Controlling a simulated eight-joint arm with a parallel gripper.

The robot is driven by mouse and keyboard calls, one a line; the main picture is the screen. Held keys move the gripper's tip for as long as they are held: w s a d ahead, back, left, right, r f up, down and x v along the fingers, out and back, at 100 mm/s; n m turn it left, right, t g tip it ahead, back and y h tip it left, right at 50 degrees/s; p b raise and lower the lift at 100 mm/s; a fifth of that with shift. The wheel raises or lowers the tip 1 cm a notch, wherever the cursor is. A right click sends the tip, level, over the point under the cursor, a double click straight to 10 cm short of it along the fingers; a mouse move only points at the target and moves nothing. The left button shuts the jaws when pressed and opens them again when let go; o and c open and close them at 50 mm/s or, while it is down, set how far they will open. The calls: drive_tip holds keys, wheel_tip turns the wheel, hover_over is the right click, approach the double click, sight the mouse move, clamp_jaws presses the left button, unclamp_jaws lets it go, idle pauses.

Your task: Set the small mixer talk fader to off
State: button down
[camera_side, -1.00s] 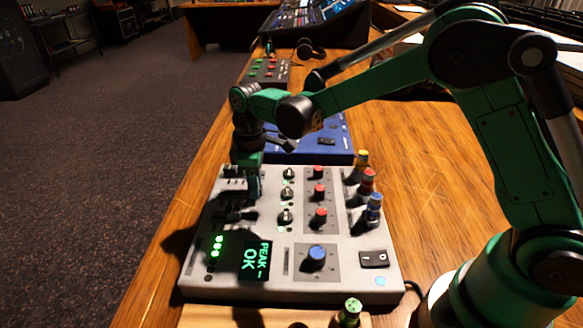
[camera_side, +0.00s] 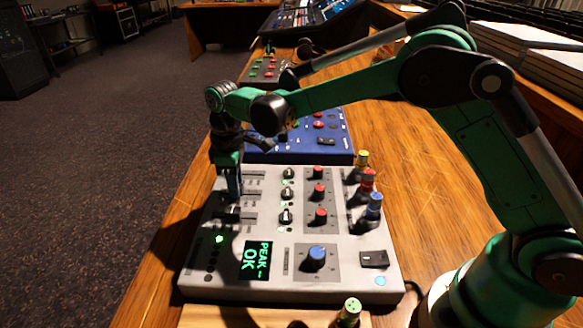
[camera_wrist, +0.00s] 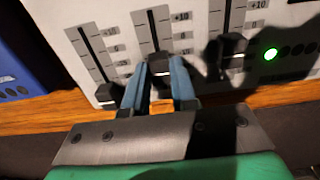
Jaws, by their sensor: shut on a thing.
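The small grey mixer (camera_side: 300,272) lies on the wooden desk, with three parallel faders at its left side in the side view. My gripper (camera_side: 235,196) is shut on the middle fader cap (camera_wrist: 161,68), gripping it between two blue fingers in the wrist view. This cap sits well below the +10 mark, toward the desk-edge end; its slot's lower end is hidden by the fingers. The left fader cap (camera_wrist: 106,96) is near the bottom of its slot. The right fader cap (camera_wrist: 232,52) stands partly down its slot. No name labels are readable, so I cannot tell which is talk.
A blue mixer (camera_side: 345,148) stands just behind the grey one. Red knobs (camera_side: 320,190), coloured plugs (camera_side: 374,205) and a display reading PEAK OK (camera_side: 256,260) are on the grey mixer. A green-topped plug (camera_side: 350,308) is in front.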

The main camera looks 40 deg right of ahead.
sight(223, 194)
drive_tip(key=shift+w+a, duration=1)
drive_tip(key=c, duration=0.7)
unclamp_jaws()
drive_tip(key=shift+r, duration=2.8)
